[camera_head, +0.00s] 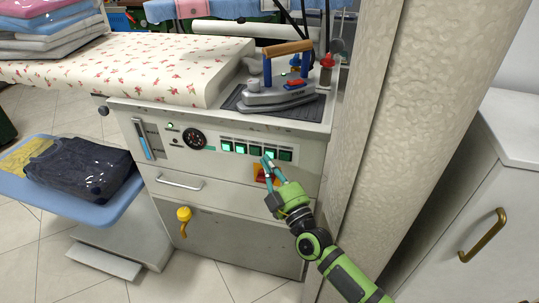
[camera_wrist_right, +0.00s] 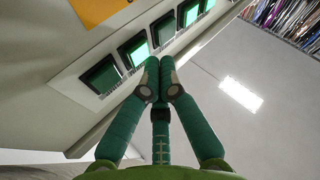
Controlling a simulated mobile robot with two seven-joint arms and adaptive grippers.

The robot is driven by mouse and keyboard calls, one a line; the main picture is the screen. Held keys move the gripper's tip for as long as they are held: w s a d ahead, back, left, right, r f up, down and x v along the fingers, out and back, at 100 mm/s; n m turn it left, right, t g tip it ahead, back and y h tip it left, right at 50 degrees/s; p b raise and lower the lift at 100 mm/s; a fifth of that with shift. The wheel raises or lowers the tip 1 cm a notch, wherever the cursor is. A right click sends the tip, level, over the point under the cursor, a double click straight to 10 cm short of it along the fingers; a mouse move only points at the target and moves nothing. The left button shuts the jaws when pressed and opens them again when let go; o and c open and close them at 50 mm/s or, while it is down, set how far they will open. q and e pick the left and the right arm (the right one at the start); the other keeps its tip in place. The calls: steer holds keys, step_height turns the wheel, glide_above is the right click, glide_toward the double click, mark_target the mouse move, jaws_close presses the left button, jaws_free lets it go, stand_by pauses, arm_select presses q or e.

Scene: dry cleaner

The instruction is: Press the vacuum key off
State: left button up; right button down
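A row of square green keys (camera_head: 255,151) runs along the front panel of the ironing station in the head view. Some glow bright and others are dark; the rightmost (camera_head: 285,156) is dark. I cannot read which one is the vacuum key. My right gripper (camera_head: 267,160) is shut and empty, its fingertips at the right part of the row. In the right wrist view, the closed fingertips (camera_wrist_right: 159,68) are beside a dark key (camera_wrist_right: 101,75) and a lit key (camera_wrist_right: 134,50). I cannot tell whether they touch the panel. My left gripper is out of view.
An iron (camera_head: 278,93) stands on a dark mat above the panel. A red and yellow switch (camera_head: 259,173) lies just below the keys, partly behind my gripper. A dial (camera_head: 194,138) is on the left. A textured pillar (camera_head: 400,130) stands close on the right.

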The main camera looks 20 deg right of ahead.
steer(key=shift+w, duration=0.1)
steer(key=shift+w+d, duration=0.25)
steer(key=shift+w, duration=0.05)
stand_by(0.6)
steer(key=shift+s+a+p, duration=0.25)
steer(key=shift+s+p, duration=0.15)
steer(key=shift+p, duration=0.05)
